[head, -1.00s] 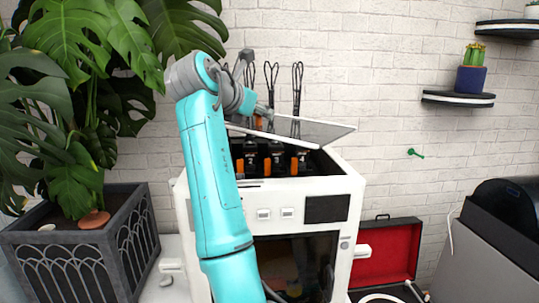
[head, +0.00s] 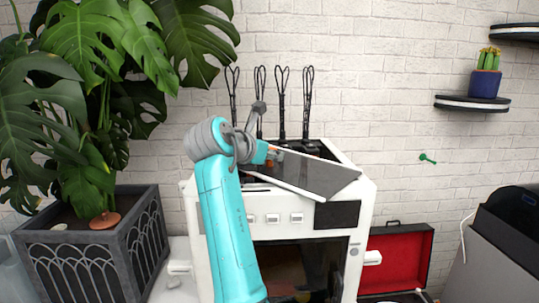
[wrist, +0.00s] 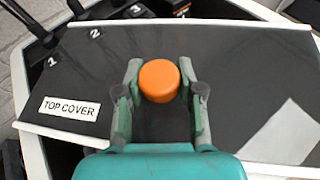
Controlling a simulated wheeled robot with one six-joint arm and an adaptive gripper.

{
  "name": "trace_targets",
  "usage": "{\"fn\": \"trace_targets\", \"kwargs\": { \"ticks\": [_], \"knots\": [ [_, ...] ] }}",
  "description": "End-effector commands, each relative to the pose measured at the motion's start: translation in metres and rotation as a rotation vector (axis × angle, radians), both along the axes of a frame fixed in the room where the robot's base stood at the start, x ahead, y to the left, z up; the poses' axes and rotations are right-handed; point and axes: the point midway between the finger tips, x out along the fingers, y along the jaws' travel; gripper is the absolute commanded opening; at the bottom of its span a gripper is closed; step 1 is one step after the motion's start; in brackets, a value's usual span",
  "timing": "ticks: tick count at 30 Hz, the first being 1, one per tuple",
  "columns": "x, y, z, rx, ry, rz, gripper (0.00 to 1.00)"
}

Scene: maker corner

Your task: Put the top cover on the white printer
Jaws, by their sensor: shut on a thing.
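The top cover (head: 315,175) is a dark flat panel with a light edge, lying tilted over the open top of the white printer (head: 340,240). In the wrist view the cover (wrist: 230,70) has a "TOP COVER" label and an orange knob (wrist: 159,80). My gripper (wrist: 160,85) is shut on the knob, with a finger on each side. In the head view my gripper (head: 270,155) is partly hidden by my arm. The cover sits askew to the opening, its front right corner reaching past the printer's front edge. I cannot tell whether it touches the rim.
Several black cable loops (head: 282,100) stand up behind the printer's top. A plant in a dark planter (head: 100,245) stands at left. An open red case (head: 400,258) lies at right. A shelf with a cactus (head: 472,103) is on the wall.

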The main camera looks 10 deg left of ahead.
Motion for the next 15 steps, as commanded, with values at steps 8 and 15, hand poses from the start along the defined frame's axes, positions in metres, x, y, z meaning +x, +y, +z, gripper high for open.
{"fn": "trace_targets", "kwargs": {
  "ticks": [8,15],
  "knots": [
    [0.0000,0.0001,-0.0024,-0.002,0.006,0.000,0.62],
    [-0.0024,0.0012,-0.0007,-0.001,0.005,0.000,0.62]
  ]
}}
